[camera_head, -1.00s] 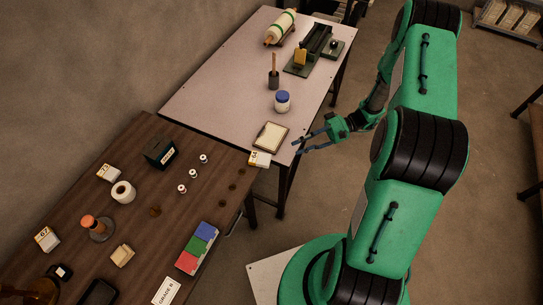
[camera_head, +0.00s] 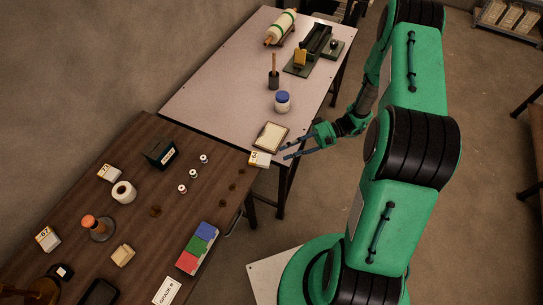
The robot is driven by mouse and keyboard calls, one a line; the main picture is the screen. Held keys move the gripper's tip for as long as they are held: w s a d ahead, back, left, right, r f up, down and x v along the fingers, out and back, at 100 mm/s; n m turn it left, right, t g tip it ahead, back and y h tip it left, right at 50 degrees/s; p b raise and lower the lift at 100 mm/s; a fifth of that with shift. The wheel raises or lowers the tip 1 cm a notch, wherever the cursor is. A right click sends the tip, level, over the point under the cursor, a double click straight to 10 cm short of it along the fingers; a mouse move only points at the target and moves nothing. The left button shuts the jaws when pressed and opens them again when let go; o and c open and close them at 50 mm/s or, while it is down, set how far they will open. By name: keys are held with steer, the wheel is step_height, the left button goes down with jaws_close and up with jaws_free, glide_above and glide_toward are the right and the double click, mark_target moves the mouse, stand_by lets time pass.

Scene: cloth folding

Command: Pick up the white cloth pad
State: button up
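A flat whitish pad (camera_head: 270,137) with a darker border lies at the near right corner of the grey table; it looks like the white cloth pad. My gripper (camera_head: 283,153) is just right of and below the pad in the picture, by the table's corner. Its two thin fingers point left, are spread apart, and hold nothing that I can see. I cannot tell its height over the table or whether it touches the pad. A small folded beige cloth (camera_head: 122,255) lies on the brown table.
A white card block (camera_head: 259,159) sits close by the fingertips at the brown table's corner. A blue-lidded jar (camera_head: 282,101) and a dark cup with a stick (camera_head: 273,80) stand behind the pad. The grey table (camera_head: 215,92) is clear left of them.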

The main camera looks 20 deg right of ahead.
mark_target(260, 160)
steer(key=shift+a+f, duration=0.25)
steer(key=shift+a, duration=0.95)
steer(key=shift+a+f, duration=0.25)
steer(key=shift+a, duration=0.9)
jaws_close()
step_height(260, 160, up, 2)
steer(key=shift+r+p, duration=0.25)
steer(key=shift+p, duration=0.25)
steer(key=shift+d, duration=0.1)
